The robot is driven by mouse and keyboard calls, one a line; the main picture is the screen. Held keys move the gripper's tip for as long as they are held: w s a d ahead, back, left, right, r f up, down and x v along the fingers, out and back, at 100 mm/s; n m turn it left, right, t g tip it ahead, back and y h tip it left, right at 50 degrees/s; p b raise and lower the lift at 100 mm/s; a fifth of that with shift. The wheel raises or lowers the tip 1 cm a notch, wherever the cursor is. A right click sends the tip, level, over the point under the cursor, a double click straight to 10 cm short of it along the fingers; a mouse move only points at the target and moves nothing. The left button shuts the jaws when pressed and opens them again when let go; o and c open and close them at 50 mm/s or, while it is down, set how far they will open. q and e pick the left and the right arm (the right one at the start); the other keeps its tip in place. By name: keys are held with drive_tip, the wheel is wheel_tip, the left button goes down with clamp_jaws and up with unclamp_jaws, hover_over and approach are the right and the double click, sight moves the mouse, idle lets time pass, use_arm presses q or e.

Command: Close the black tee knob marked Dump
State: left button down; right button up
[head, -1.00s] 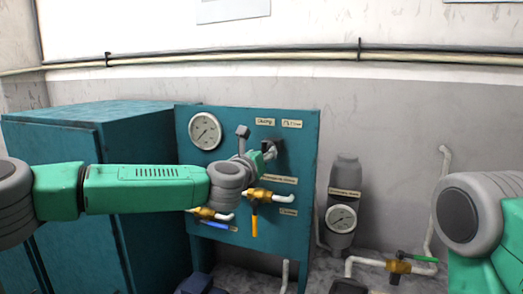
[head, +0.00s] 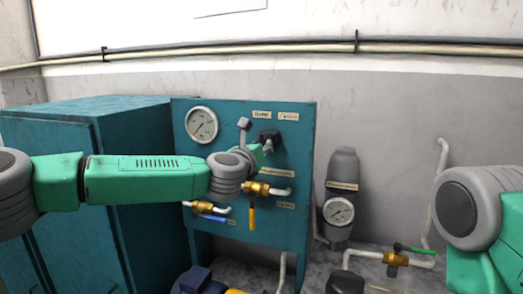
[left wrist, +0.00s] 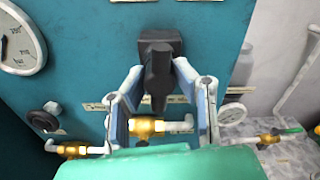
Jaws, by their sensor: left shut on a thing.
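The black tee knob (left wrist: 157,72) sticks out of a black square block on the teal panel (head: 225,240). In the head view the black block (head: 268,136) shows just below the small Dump label (head: 262,114). My left gripper (left wrist: 158,78) has its two fingers on either side of the knob and is shut on it. In the head view the left gripper (head: 267,147) is small and partly covers the knob. My right arm shows at the right edge, but its gripper is out of view.
A pressure gauge (head: 202,124) sits left of the knob. Below are brass valves with a yellow handle (head: 252,218) and a blue handle (head: 210,217). A round dark knob (left wrist: 45,117) is lower left in the wrist view. A grey cylinder (head: 342,180) stands right of the panel.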

use_arm(q)
drive_tip(key=m+b, duration=0.2)
drive_tip(key=m, duration=0.1)
drive_tip(key=shift+f+b, duration=0.1)
drive_tip(key=shift+b, duration=0.25)
drive_tip(key=m+b, duration=0.2)
drive_tip(key=m, duration=0.2)
drive_tip(key=shift+m, duration=0.4)
drive_tip(key=m+b, duration=0.1)
drive_tip(key=m, duration=0.3)
drive_tip(key=shift+s+b, duration=0.1)
drive_tip(key=shift+b, duration=0.2)
drive_tip(key=m, duration=0.3)
drive_tip(key=shift+m, duration=0.3)
drive_tip(key=shift+d+m, duration=0.1)
drive_tip(key=shift+m, duration=0.8)
drive_tip(key=shift+f, duration=0.15)
drive_tip(key=c, duration=1.3)
unclamp_jaws()
drive_tip(key=shift+s, duration=0.1)
